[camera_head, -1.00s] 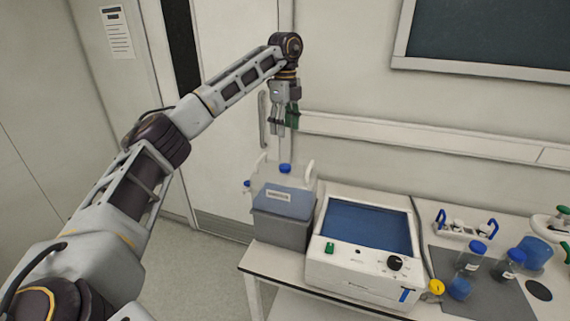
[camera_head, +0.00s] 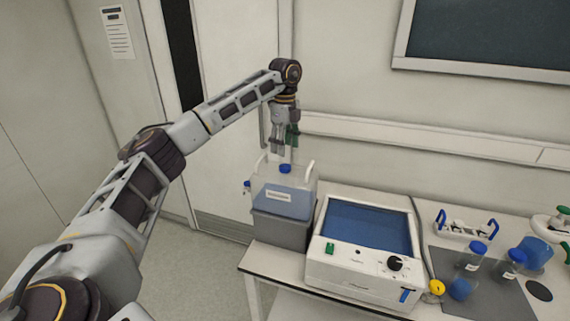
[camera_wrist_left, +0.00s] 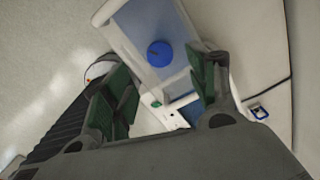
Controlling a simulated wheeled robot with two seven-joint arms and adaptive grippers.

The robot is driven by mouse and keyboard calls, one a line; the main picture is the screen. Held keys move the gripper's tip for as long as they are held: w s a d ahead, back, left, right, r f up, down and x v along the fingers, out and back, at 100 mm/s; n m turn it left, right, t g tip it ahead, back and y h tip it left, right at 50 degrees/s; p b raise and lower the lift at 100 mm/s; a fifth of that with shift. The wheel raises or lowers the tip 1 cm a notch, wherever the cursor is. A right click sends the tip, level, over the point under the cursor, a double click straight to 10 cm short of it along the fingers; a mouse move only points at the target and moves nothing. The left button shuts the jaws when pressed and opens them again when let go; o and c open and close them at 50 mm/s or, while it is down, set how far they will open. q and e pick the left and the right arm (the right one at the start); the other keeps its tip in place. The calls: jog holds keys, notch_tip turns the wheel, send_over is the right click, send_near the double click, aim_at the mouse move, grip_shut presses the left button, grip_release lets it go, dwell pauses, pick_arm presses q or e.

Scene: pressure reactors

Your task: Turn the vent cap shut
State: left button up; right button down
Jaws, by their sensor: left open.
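The vent cap (camera_head: 285,168) is a small blue round cap on top of a translucent carboy (camera_head: 297,203) with blue liquid and a white label. The carboy stands in a grey bin at the left end of the bench. My left gripper (camera_head: 283,151) points down just above the cap, apart from it. Its green-padded fingers are spread and empty. In the left wrist view the blue cap (camera_wrist_left: 159,53) lies beyond the open fingers (camera_wrist_left: 165,88), a little to the far side of the gap between them. My right gripper is not in view.
A white box unit (camera_head: 358,262) with a blue top panel and a black knob stands right of the carboy. Blue-capped bottles (camera_head: 472,256) stand on a grey mat farther right. Two white handles rise beside the cap. The wall rail (camera_head: 420,139) runs behind.

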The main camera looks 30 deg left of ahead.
aim_at(285, 166)
pick_arm(q)
notch_tip(285, 166, down, 6)
jog(key=shift+f+p, duration=0.15)
jog(key=shift+p, duration=0.15)
jog(key=shift+f, duration=0.55)
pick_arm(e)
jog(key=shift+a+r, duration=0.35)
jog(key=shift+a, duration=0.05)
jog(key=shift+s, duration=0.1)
pick_arm(q)
jog(key=c, duration=1)
jog(key=shift+c, duration=0.2)
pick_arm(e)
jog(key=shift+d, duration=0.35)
